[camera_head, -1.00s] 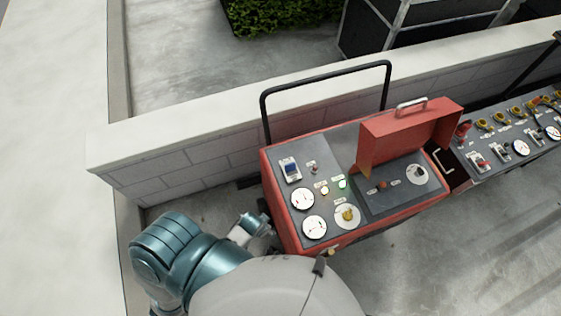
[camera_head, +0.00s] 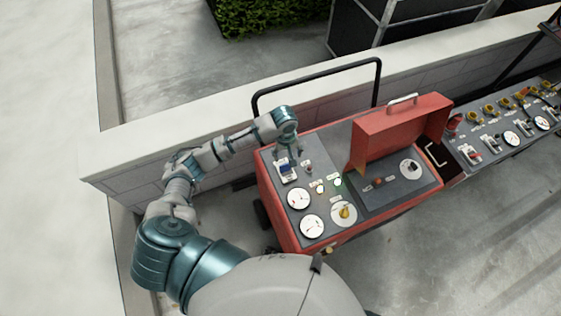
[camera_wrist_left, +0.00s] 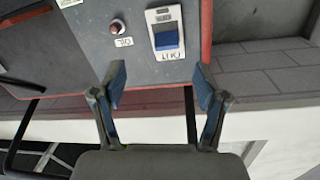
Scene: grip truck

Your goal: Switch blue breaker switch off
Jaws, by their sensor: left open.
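The blue breaker switch (camera_head: 284,168) sits in a white plate at the upper left of the red console's grey panel (camera_head: 318,170). In the left wrist view the blue switch (camera_wrist_left: 166,40) is upper centre, its blue part at the lower end of the plate near a label. My left gripper (camera_head: 288,152) is above the far left corner of the panel, just beyond the switch. In the left wrist view its two blue-padded fingers (camera_wrist_left: 160,88) are spread apart and empty, with the switch ahead of them. I see no contact. My right gripper is not in view.
A red-capped toggle (camera_head: 308,168) is beside the switch. Gauges (camera_head: 298,199), a yellow knob (camera_head: 344,211) and a raised red lid (camera_head: 402,135) share the console. A black bar (camera_head: 316,76) and a low wall (camera_head: 150,136) stand behind.

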